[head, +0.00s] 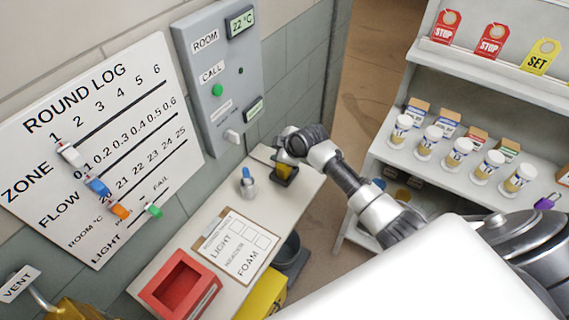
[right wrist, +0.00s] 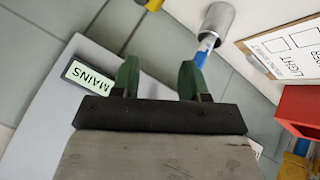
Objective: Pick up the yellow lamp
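A small yellow object on a dark base, which looks like the yellow lamp (head: 284,171), stands at the far end of the narrow counter in the head view. My right gripper (head: 276,156) is just above and beside it, and partly covers it. In the right wrist view my right gripper (right wrist: 159,78) has its two green fingers apart with nothing between them. A yellow piece (right wrist: 154,4) shows at the top edge there, beyond the fingertips; I cannot tell if it is the lamp. My left gripper is not in view.
A metal cup with a blue-handled item (head: 248,183) stands nearby on the counter, with a clipboard (head: 237,246) and red tray (head: 180,285) farther left. The grey wall panel (head: 222,75) is close behind. A shelf with several jars (head: 461,152) stands right.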

